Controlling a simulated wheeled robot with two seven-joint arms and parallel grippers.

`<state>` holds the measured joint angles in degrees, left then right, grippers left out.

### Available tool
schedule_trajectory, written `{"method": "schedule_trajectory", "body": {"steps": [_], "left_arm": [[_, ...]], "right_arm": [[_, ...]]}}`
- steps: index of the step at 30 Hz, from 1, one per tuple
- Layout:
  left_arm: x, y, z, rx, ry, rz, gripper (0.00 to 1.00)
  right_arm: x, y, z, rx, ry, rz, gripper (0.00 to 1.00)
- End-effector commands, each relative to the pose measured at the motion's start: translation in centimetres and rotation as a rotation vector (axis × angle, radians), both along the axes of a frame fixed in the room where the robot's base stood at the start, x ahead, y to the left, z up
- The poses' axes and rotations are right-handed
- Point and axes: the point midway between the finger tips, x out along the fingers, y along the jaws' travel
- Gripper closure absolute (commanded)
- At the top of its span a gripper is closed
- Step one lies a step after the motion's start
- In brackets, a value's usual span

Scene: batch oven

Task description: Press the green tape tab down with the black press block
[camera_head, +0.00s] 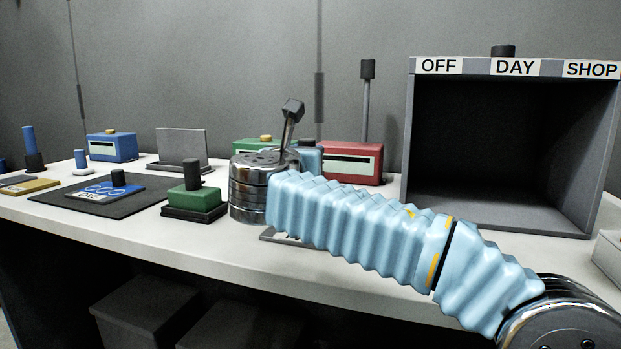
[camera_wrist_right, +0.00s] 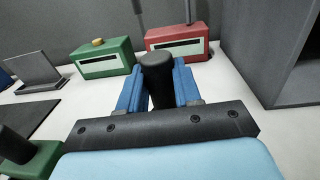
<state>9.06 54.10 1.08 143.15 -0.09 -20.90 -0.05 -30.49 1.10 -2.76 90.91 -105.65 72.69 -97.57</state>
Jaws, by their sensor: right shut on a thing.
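My right gripper (camera_wrist_right: 157,92) is shut on a black cylindrical piece (camera_wrist_right: 156,66), which stands between its blue fingers in the right wrist view; it looks like the black press block or its handle. In the head view its dark top (camera_head: 306,142) shows just behind my metal wrist, and my pale blue arm hides most of the gripper. The lower end of the piece is hidden. I cannot make out the green tape tab in either view. A grey plate with a pale label (camera_head: 272,236) shows partly under my arm. My left gripper is not in view.
A green block with a black handle (camera_head: 192,198) stands left of my wrist. A dark mat (camera_head: 75,206) carries a blue card (camera_head: 95,190). Green (camera_wrist_right: 103,60) and red (camera_wrist_right: 185,38) boxes stand behind. An open grey oven (camera_head: 597,165) stands at right.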

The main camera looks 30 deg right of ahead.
Motion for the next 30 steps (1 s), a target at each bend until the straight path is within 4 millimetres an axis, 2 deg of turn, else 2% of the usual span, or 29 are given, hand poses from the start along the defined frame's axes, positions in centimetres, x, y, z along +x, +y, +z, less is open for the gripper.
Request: {"method": "schedule_trajectory", "body": {"steps": [2,21,30], "left_arm": [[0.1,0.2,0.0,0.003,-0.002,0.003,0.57],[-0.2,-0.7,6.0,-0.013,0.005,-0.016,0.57],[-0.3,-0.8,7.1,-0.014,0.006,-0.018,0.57]], "right_arm": [[0.0,0.0,-0.1,0.001,0.002,0.0,1.0],[0.0,0.0,5.9,0.0,0.0,0.0,1.0],[0.0,0.0,8.0,0.0,0.0,0.0,1.0]]}}
